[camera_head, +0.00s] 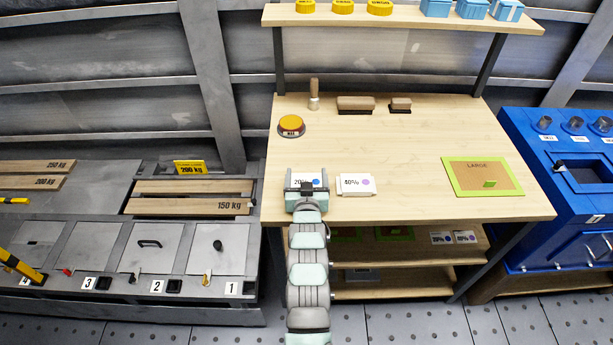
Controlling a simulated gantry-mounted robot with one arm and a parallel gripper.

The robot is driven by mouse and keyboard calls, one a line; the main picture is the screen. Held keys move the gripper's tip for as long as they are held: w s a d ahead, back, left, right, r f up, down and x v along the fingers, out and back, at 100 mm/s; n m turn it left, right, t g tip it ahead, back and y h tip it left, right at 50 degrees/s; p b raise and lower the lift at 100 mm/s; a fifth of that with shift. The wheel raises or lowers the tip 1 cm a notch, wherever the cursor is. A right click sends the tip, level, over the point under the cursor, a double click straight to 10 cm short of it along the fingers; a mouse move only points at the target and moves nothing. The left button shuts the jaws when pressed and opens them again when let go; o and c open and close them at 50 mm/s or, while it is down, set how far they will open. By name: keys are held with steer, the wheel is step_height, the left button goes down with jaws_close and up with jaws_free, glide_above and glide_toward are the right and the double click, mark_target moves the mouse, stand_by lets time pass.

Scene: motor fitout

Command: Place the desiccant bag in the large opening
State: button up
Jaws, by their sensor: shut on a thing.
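A white packet (318,180) with a partly hidden label starting "20" lies at the left front of the wooden bench; it looks like a desiccant bag. My gripper (306,183) is over it, shut on it, and covers part of it. Whether the packet touches the bench cannot be told. A similar white packet (355,185) marked "40%" with a purple dot sits just to the right. A brown panel with a green border marked "LARGE" (483,172) lies at the bench's right; a small green patch shows near its lower edge. No clear opening shows in it.
The bench top (410,150) is clear between the packets and the panel. A yellow round button (291,124), a stamp-like handle (314,95) and two wooden blocks stand farther back. A shelf (400,18) is above. A blue machine (570,190) stands at right.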

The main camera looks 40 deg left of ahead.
steer(key=shift+f, duration=0.1)
steer(key=o, duration=1.5)
steer(key=shift+c, duration=0.2)
steer(key=p+v, duration=0.3)
steer(key=v, duration=0.7)
steer(key=shift+s+d, duration=0.1)
steer(key=shift+s, duration=0.35)
